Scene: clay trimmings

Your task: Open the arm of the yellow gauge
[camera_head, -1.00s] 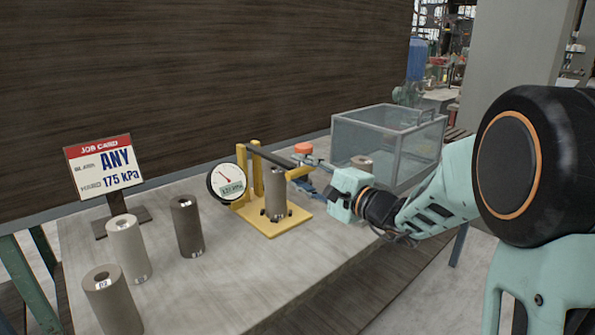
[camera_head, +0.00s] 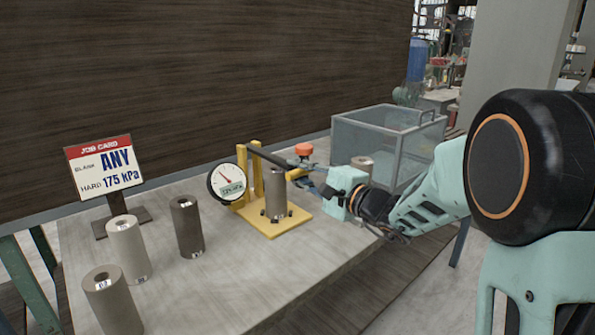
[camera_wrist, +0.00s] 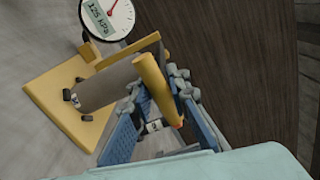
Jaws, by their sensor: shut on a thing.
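The yellow gauge (camera_head: 292,219) stands on the table with its round dial (camera_head: 227,183) facing the front left. Its dark arm (camera_head: 280,158) reaches from the yellow posts over a grey cylinder (camera_head: 275,196), which stands upright on the base. An orange knob (camera_head: 303,149) shows near the arm's outer end. My gripper (camera_head: 308,183) is at that end, right of the cylinder. In the wrist view its blue fingers (camera_wrist: 157,98) are shut around a yellow handle with a red-orange tip (camera_wrist: 152,78). The dial shows there too, reading about 125 kPa. The exact finger contact is partly hidden.
Several cylinders, including a dark one (camera_head: 187,227) and a pale one (camera_head: 127,248), stand at the left. A job card (camera_head: 105,168) is behind them. A clear bin (camera_head: 385,145) stands at the right, beyond my gripper. The front middle of the table (camera_head: 220,285) is bare.

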